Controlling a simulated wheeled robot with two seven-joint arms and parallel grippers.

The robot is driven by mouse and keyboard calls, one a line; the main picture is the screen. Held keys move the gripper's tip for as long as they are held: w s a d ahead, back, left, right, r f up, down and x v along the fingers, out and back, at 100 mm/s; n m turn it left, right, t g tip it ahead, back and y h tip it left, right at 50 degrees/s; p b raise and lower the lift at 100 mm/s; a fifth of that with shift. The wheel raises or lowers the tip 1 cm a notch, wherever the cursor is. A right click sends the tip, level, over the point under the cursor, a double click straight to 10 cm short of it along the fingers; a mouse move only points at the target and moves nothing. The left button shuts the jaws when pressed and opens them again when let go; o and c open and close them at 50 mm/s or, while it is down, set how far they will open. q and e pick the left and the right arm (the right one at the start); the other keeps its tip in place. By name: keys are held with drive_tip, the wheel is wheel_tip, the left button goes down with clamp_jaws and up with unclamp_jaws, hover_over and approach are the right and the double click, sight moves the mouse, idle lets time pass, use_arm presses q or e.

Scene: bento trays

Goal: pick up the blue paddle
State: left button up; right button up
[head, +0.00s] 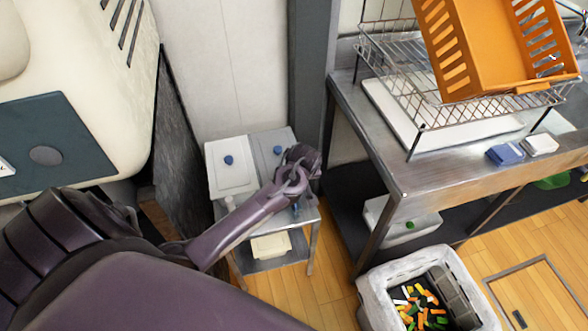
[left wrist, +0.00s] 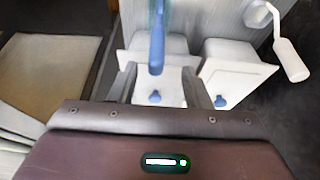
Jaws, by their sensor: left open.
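The blue paddle (left wrist: 157,45) shows in the left wrist view as a narrow blue shape coming down from the top edge, with its rounded lower end near the gap between my fingers. My left gripper (left wrist: 158,74) is open, with one finger to each side of that gap. I cannot tell whether either finger touches the paddle. In the head view a small blue piece (head: 296,210) shows at the small table's front right, below my left wrist; my gripper's fingers are hidden there. My right gripper is in neither view.
A steel counter (head: 400,178) with a dish rack stands right. A grey-white bin (head: 378,297) sits on the floor.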

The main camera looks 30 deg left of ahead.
use_arm(q)
drive_tip(key=x, duration=0.4)
drive_tip(key=shift+w+a+p, duration=0.1)
drive_tip(key=shift+w+p, duration=0.25)
drive_tip(key=shift+w, duration=0.05)
drive_tip(key=shift+x, duration=0.8)
drive_tip(key=shift+c, duration=0.3)
clamp_jaws()
